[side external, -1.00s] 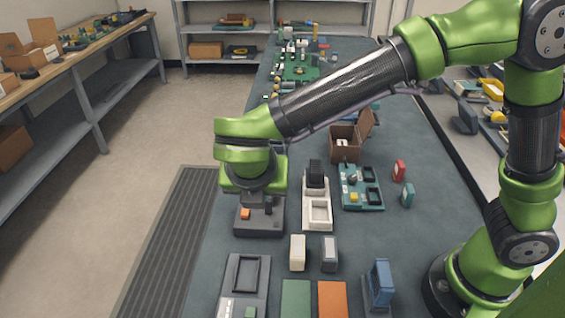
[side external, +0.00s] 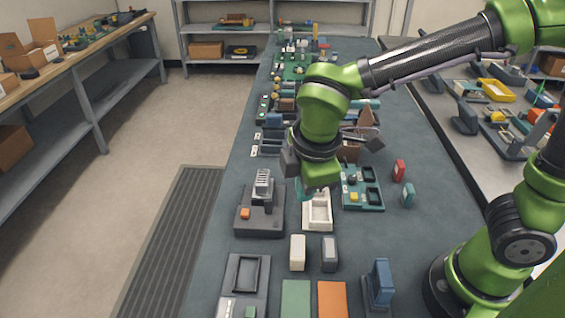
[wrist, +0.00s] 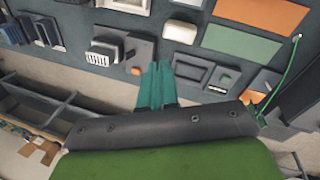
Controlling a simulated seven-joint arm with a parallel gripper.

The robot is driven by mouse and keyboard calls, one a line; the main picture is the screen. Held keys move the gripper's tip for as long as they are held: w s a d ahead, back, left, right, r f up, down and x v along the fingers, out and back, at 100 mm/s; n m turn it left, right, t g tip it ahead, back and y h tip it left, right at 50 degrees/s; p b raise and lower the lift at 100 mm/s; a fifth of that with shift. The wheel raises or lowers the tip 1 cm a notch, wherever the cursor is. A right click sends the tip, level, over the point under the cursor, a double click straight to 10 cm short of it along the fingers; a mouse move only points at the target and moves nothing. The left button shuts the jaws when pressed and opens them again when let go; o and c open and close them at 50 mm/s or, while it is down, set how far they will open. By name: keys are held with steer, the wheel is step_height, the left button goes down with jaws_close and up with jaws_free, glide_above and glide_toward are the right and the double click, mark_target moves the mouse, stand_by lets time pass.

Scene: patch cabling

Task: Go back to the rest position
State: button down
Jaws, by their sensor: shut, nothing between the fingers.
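My gripper (side external: 305,192) is shut and empty, its teal fingers together and pointing down, beside the upper end of the white tray (side external: 318,212). In the wrist view the closed teal fingers (wrist: 156,84) stand in the middle, with nothing between them. A dark grey fixture (side external: 258,224) with an orange button is left of my gripper. A light ribbed block (side external: 263,183) stands upright on it, apart from my fingers. The ribbed block also shows in the wrist view (wrist: 97,58), left of the fingers. My wrist hides the area behind the white tray.
A teal board (side external: 362,196), a red block (side external: 398,170) and a teal block (side external: 408,195) are to the right. A cream block (side external: 297,253), a grey block (side external: 329,254) and a blue stand (side external: 379,285) are nearer the front. Bare mat lies right of the teal block.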

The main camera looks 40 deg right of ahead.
steer(key=s+d+r+m+t+y, duration=0.1)
steer(key=s+d+r+m+t, duration=0.1)
steer(key=d+m, duration=0.5)
steer(key=s+d+r+m+t+y, duration=0.2)
steer(key=s+d+r+m, duration=0.1)
steer(key=d+m, duration=0.4)
steer(key=r+m, duration=0.1)
steer(key=m, duration=0.2)
steer(key=shift+s+r+t, duration=0.3)
steer(key=shift+s+t, duration=0.05)
steer(key=shift+t, duration=0.05)
